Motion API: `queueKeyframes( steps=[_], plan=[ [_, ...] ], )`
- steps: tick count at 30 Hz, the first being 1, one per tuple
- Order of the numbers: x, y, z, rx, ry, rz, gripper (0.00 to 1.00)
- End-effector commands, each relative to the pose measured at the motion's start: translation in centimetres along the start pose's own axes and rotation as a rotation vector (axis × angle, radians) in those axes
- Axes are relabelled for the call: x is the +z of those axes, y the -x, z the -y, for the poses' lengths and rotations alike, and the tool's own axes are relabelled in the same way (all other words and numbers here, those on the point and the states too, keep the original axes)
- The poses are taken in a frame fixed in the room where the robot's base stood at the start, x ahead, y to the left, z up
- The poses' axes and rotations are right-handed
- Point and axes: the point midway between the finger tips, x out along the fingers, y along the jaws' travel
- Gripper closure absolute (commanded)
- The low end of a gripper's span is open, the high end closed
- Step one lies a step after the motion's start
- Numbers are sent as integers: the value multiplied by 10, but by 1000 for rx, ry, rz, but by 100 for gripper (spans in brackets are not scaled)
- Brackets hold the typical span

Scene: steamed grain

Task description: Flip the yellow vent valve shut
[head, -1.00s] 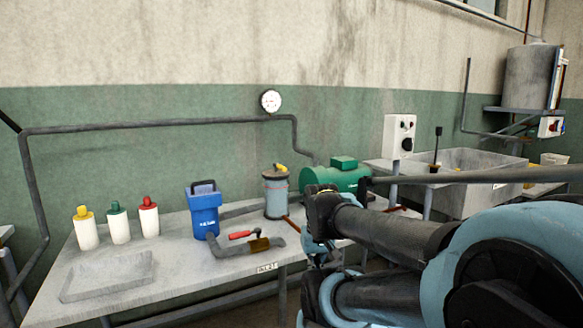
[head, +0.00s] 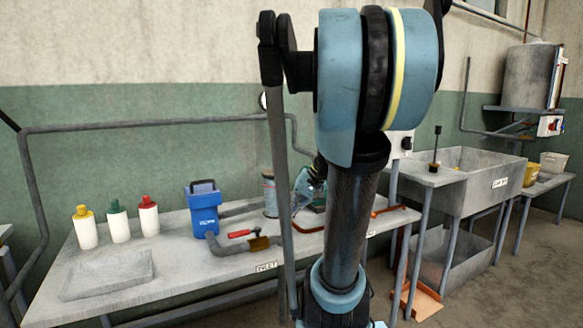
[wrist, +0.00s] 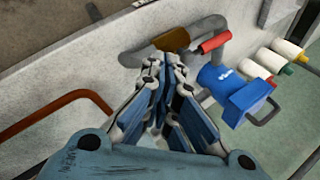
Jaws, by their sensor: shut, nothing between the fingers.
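The yellow vent valve is hidden in both current views. The grey-blue canister (head: 270,197) that carried it on top shows only in part behind my arm in the head view. My gripper (wrist: 168,62) is shut and empty in the wrist view, its fingers together over the bench. In the head view my gripper (head: 309,188) is partly covered by my arm, close to the right of the canister. I cannot tell whether it touches anything.
A blue box (head: 203,210), a red-handled brass valve (head: 258,242) and several capped white bottles (head: 149,217) stand left on the bench (head: 190,275). A rust-coloured pipe (wrist: 50,112) runs beside my gripper. A stone sink (head: 470,185) is at right.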

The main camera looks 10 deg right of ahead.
Motion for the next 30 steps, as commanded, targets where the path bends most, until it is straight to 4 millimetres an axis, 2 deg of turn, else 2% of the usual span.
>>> queueKeyframes(
  steps=[1,7,14,20,24,30],
  plan=[
    [-17,5,4,-38,-16,-5,100],
    [-80,26,17,-208,-63,-29,100],
    [-153,56,14,-402,-97,-73,100],
    [-214,85,-4,-570,-110,-127,100],
    [-251,106,-24,-678,-109,-169,100],
    [-283,128,-50,-786,-99,-216,100]
  ],
)
